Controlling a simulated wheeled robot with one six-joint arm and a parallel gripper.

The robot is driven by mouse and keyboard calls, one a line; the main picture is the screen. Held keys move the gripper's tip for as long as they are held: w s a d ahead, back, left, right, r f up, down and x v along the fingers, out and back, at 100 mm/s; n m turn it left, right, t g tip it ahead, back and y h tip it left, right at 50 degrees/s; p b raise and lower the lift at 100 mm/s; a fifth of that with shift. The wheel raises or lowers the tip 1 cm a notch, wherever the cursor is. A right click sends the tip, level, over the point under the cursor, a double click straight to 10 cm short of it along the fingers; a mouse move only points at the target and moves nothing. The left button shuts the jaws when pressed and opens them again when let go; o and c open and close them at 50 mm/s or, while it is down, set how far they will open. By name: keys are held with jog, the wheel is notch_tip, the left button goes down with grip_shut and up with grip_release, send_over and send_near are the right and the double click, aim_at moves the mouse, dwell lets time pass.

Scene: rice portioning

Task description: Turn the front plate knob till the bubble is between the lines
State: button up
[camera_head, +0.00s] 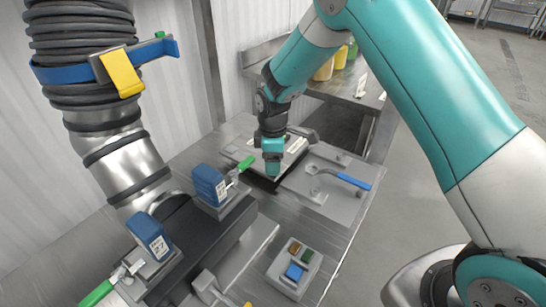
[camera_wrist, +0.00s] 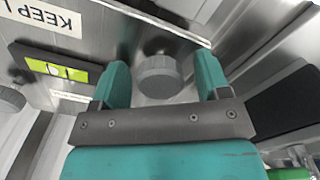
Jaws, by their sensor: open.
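A round grey knob (camera_wrist: 158,82) with a ribbed rim sits on the metal plate (camera_wrist: 110,45) in the wrist view. My gripper (camera_wrist: 163,70) is open, with one teal finger on each side of the knob and visible gaps between. A yellow-green level vial (camera_wrist: 52,68) in a dark holder lies left of the knob. A pale bubble shows in it; its place against the lines is too small to tell. In the head view my gripper (camera_head: 272,168) points down at the bench beside the plate, and hides the knob.
A second knob (camera_wrist: 10,100) is at the left edge of the wrist view. In the head view, a blue-handled wrench (camera_head: 345,179) lies right of my gripper, a green-handled clamp (camera_head: 244,165) stands close left, and a tray of coloured blocks (camera_head: 290,277) is nearer.

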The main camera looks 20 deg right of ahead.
jog(key=shift+c, duration=0.2)
jog(key=c, duration=0.9)
jog(key=shift+m, duration=0.3)
jog(key=m, duration=0.5)
jog(key=shift+b, duration=0.3)
jog(key=m, duration=0.6)
jog(key=o, duration=0.9)
